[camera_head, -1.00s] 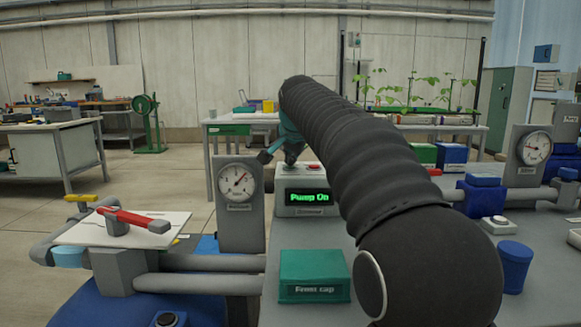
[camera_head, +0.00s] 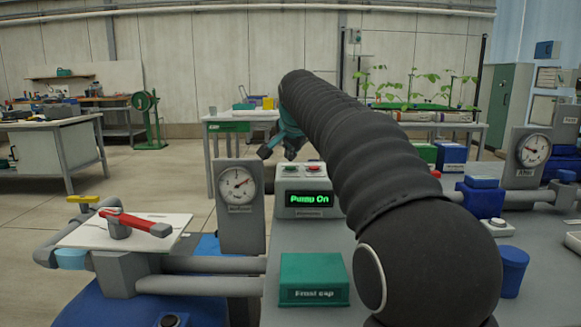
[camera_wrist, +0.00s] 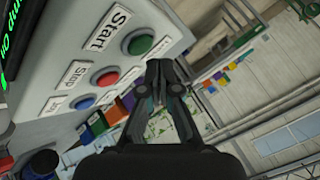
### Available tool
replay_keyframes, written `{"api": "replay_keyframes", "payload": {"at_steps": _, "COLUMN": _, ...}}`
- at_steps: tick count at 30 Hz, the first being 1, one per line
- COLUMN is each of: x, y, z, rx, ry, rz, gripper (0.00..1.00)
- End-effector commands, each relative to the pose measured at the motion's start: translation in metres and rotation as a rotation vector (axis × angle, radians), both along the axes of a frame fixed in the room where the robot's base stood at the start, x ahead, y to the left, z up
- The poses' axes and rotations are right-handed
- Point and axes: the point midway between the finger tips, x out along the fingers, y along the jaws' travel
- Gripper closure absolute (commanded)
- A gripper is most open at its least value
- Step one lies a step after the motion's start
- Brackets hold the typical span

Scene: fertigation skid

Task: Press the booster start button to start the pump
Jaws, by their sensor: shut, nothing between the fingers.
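The grey control box (camera_head: 296,184) stands behind the green cap box, and its display (camera_head: 309,199) reads "Pump On" in green. The green start button (camera_head: 291,168) is on its top, beside a red button (camera_head: 318,169). In the wrist view the green button (camera_wrist: 138,42) has a "Start" label and the red stop button (camera_wrist: 107,77) a "Stop" label. My gripper (camera_head: 290,154) is over the green button, shut and empty, with a small gap below it. Its fingertips also show in the wrist view (camera_wrist: 164,68), clear of the buttons.
A pressure gauge (camera_head: 238,184) stands left of the control box. A red-handled valve (camera_head: 134,222) is further left. The green "Frost cap" box (camera_head: 314,279) sits in front. A second gauge (camera_head: 534,150) and blue valve parts are at the right.

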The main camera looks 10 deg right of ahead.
Motion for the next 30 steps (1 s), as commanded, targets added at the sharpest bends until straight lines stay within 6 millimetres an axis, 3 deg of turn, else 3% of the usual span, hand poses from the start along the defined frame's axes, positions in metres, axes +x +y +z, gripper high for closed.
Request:
{"api": "replay_keyframes", "payload": {"at_steps": 15, "x": 0.0, "y": 0.0, "z": 0.046, "rx": 0.0, "ry": 0.0, "rz": 0.0, "gripper": 1.0}}
{"api": "replay_keyframes", "payload": {"at_steps": 30, "x": 0.0, "y": 0.0, "z": 0.047, "rx": 0.0, "ry": 0.0, "rz": 0.0, "gripper": 1.0}}
